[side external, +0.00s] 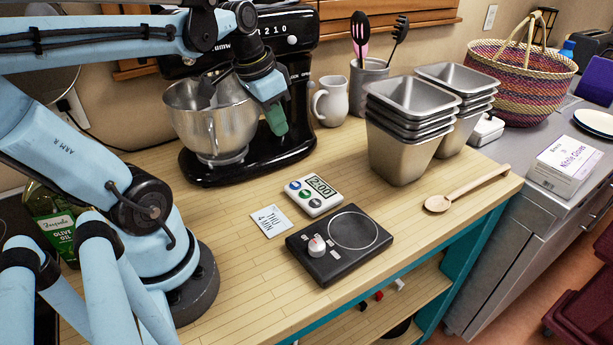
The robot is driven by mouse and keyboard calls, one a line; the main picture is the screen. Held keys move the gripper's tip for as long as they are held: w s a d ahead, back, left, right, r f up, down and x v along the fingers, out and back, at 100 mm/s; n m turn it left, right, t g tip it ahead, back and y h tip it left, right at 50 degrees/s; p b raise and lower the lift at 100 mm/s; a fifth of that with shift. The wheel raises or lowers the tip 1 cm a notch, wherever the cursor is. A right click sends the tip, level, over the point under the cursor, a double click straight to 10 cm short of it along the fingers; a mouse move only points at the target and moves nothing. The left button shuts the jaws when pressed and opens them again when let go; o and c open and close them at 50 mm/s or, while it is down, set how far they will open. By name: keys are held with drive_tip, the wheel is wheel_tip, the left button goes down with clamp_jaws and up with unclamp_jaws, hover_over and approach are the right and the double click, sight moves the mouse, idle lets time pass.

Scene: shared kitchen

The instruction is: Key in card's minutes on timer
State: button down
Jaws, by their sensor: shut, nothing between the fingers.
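The timer (313,195) is a small white box lying on the wooden counter. Its display looks to read 12:00, and blue, green and dark round buttons sit on its face. The card (271,221) is white, lies flat just left of the timer and reads "THU 4 MIN". My gripper (278,122) is shut and empty, with green-grey fingers pointing down. It is in the air above and behind the timer, in front of the stand mixer, and touches neither card nor timer.
A black hot plate (340,244) with a white knob sits just in front of the timer. The stand mixer (290,153) with its steel bowl (212,120) stands behind. Stacked metal pans (400,150) and a wooden spoon (465,190) are at right.

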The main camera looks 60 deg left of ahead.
hover_over(295, 184)
drive_tip(key=f, duration=1.1)
drive_tip(key=shift+s+f, duration=0.25)
drive_tip(key=shift+s, duration=0.05)
drive_tip(key=shift+f, duration=1.05)
drive_tip(key=shift+f, duration=0.8)
drive_tip(key=shift+r, duration=0.1)
drive_tip(key=v, duration=0.8)
drive_tip(key=shift+r, duration=0.3)
